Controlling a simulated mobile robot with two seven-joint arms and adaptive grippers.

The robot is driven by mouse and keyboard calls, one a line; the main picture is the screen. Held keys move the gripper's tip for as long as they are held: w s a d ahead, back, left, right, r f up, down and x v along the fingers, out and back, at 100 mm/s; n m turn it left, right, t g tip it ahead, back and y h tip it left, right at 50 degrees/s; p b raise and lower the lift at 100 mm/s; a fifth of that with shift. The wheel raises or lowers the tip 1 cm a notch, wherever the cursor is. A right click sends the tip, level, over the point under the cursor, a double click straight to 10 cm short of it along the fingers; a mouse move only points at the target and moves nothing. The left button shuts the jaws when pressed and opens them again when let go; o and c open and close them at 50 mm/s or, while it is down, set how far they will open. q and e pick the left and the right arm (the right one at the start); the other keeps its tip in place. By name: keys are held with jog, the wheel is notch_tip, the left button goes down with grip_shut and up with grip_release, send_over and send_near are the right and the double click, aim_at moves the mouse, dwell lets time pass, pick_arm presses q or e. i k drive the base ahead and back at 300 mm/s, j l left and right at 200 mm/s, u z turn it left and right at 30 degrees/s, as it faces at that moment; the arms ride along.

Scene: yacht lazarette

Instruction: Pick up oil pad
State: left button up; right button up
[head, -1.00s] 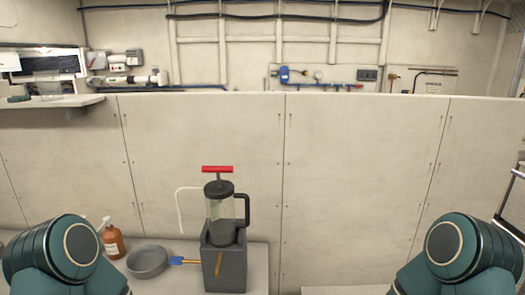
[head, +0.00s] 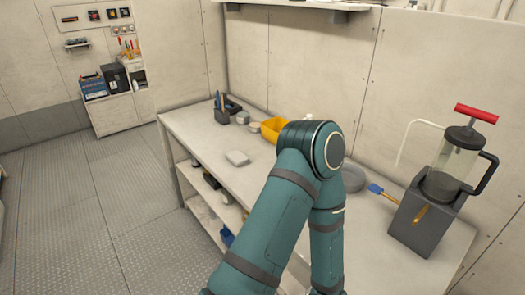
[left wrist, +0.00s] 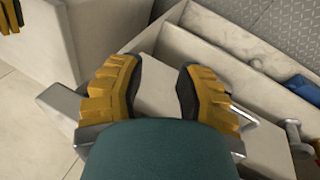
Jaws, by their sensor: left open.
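A flat, light grey square pad (head: 237,158), which looks like the oil pad, lies on the bench left of my left arm in the head view. My left gripper (left wrist: 158,78) shows in the left wrist view, its two yellow and black fingers apart. Pale surfaces show between and beyond them; I cannot make out the pad there. In the head view my left arm bends over the bench and its gripper is not visible. My right gripper is in neither current view.
The bench (head: 192,135) also holds a yellow bin (head: 270,130), a dark tool cup (head: 222,114), a grey bowl (head: 354,180), a blue-ended brush (head: 376,189) and a red-handled pump (head: 456,158) in a dark grey box (head: 418,222). Open metal floor (head: 105,215) lies left.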

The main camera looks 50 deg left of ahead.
aim_at(235, 156)
jog(key=u, duration=1.9)
jog(key=i+j+z, duration=0.1)
jog(key=i+j, duration=0.75)
jog(key=j, duration=0.2)
jog(key=z, duration=0.05)
